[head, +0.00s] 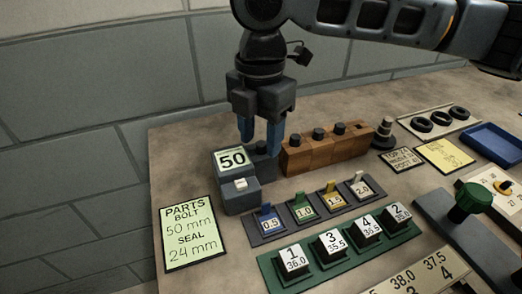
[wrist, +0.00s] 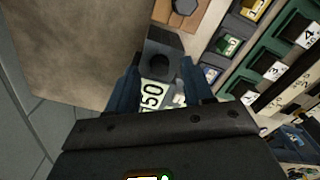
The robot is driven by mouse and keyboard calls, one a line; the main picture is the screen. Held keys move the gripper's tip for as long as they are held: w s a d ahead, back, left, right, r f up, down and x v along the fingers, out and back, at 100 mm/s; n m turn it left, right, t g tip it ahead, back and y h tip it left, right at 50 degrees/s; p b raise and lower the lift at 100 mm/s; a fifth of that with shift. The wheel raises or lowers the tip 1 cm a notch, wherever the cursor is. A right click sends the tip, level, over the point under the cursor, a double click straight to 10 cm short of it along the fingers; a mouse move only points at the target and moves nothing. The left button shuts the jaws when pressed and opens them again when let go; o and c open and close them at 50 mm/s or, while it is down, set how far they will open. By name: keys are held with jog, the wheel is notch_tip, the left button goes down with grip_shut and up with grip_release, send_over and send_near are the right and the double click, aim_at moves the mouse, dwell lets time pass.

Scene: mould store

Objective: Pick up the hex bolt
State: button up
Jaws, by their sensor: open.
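A dark bolt head (wrist: 160,63) sits upright in the dark end of a grey gauge block (head: 240,198); whether it is hexagonal is hard to tell. The block's pale display (head: 231,160) reads 50. My gripper (head: 260,139) points down over that end of the block, its blue fingers apart, with the bolt top between or just below them. In the wrist view the fingers (wrist: 160,95) stand either side of the block, and I see no contact with the bolt. More dark bolts (head: 319,133) stand in a row of wooden blocks.
The wooden blocks (head: 330,150) stand close to the right of my gripper. A rack of coloured tabs (head: 310,208) and a green rack (head: 340,254) of numbered blocks lie in front. A card (head: 189,233) reads bolt 50 mm, seal 24 mm. A blue tray (head: 490,143) is far right.

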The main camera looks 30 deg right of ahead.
grip_shut()
dwell(0.4)
jog(key=shift+r, duration=0.15)
notch_tip(320, 180, up, 10)
notch_tip(320, 180, up, 7)
jog(key=p, duration=0.8)
send_over(260, 144)
jog(key=shift+r, duration=0.15)
dwell(0.4)
